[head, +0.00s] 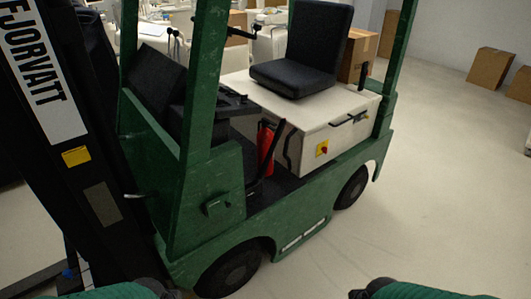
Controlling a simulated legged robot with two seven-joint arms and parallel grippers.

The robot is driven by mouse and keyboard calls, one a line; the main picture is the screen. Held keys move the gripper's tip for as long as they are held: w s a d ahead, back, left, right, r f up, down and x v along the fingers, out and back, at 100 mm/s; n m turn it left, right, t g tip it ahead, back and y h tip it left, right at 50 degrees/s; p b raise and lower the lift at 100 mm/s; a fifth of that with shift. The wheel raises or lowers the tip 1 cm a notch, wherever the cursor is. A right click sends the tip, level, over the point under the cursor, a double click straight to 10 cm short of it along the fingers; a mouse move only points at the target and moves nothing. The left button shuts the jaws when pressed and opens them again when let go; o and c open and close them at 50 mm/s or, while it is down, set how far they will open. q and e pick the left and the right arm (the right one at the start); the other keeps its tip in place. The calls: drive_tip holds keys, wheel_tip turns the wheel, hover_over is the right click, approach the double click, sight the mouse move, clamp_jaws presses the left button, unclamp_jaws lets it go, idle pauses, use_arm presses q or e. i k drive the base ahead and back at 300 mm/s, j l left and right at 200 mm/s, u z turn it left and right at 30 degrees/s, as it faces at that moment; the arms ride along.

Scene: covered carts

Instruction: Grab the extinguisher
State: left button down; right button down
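The red extinguisher (265,148) stands upright in the footwell of the green forklift (199,220), between the front console and the white seat box. A dark lever or strap crosses in front of it, and part of its body is hidden. Only green and dark parts of my two arms show at the bottom edge, one on the left and one on the right. My gripper fingers do not show. Nothing of mine touches the extinguisher.
The forklift's black seat (303,50) is on the white box (325,112). Its dark mast (65,150) fills the left side. Green posts frame the cab opening. Cardboard boxes (490,68) stand at the back right. The pale floor (440,200) at right is clear.

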sight(264, 137)
drive_tip(key=i+u, duration=0.1)
drive_tip(key=u, duration=0.3)
drive_tip(key=l+u, duration=0.15)
drive_tip(key=u, duration=0.2)
drive_tip(key=i+l+u, duration=0.1)
drive_tip(key=u, duration=0.3)
drive_tip(key=l+u, duration=0.2)
drive_tip(key=u, duration=0.15)
drive_tip(key=i, duration=0.05)
